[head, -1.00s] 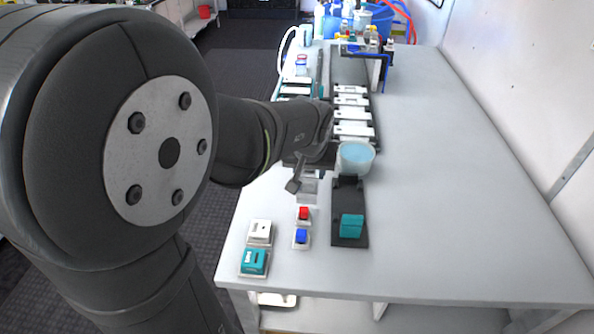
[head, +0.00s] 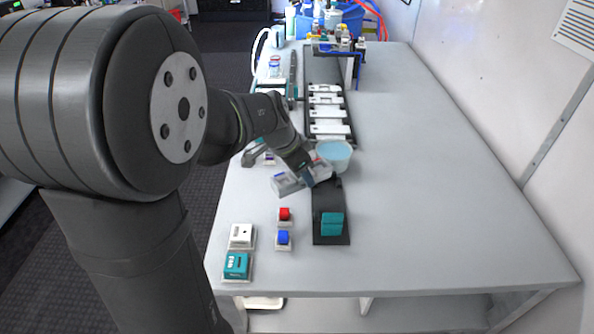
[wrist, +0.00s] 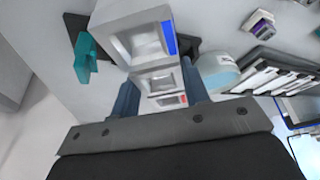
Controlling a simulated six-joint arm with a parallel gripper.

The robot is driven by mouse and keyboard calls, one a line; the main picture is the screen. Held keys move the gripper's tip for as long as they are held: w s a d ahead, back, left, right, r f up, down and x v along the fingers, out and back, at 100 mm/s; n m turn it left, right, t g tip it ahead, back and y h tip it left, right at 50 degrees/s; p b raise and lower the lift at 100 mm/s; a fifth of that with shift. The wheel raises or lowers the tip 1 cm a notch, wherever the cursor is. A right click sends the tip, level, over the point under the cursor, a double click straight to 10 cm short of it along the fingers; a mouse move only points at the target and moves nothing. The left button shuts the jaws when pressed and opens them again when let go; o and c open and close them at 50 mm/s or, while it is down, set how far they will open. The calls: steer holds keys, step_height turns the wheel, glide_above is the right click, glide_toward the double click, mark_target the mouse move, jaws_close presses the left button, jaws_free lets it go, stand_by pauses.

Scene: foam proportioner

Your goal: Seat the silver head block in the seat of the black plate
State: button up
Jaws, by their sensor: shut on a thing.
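The silver head block (head: 288,184) is held in my gripper (head: 309,175) and looks tilted in the head view. In the wrist view the block (wrist: 125,28) lies between the two fingers of my gripper (wrist: 158,88), with several open recesses and blue and red marks. The black plate (head: 330,200) lies on the table with a teal block (head: 332,224) on its front part. The block is above and left of the plate's rear end, apparently apart from it. The plate (wrist: 75,28) is partly hidden behind the block in the wrist view; its seat cannot be made out.
A bowl with pale blue content (head: 334,154) stands right behind the plate. Red (head: 285,214) and blue (head: 283,238) buttons and white (head: 242,233) and teal (head: 236,265) boxes are at front left. A rack of white pieces (head: 328,112) stands behind. The table's right side is clear.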

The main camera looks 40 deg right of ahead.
mark_target(331, 166)
steer(key=m, duration=0.2)
steer(key=d+m+g+y, duration=0.1)
steer(key=m, duration=0.1)
steer(key=s+d+f+m+g, duration=0.1)
steer(key=m, duration=0.1)
steer(key=shift+m, duration=0.4)
steer(key=m, duration=0.2)
steer(key=d+m+y, duration=0.1)
steer(key=m, duration=0.1)
steer(key=s+m+g+y, duration=0.1)
steer(key=m, duration=0.1)
steer(key=shift+d+f, duration=0.2)
steer(key=shift+f, duration=0.05)
steer(key=m+y, duration=0.1)
steer(key=m, duration=0.1)
steer(key=s+d+m+y, duration=0.1)
steer(key=m, duration=0.3)
steer(key=shift+s+d+f+y, duration=0.2)
steer(key=shift+d+f+y, duration=0.05)
steer(key=shift+y, duration=0.15)
steer(key=m, duration=0.1)
steer(key=m+y, duration=0.1)
steer(key=m, duration=0.1)
steer(key=s+d+m, duration=0.1)
steer(key=m, duration=0.1)
steer(key=shift+f+t+y, duration=0.15)
steer(key=shift+t+y, duration=0.25)
steer(key=shift+f, duration=2.2)
steer(key=shift+f, duration=0.15)
steer(key=shift+f, duration=0.4)
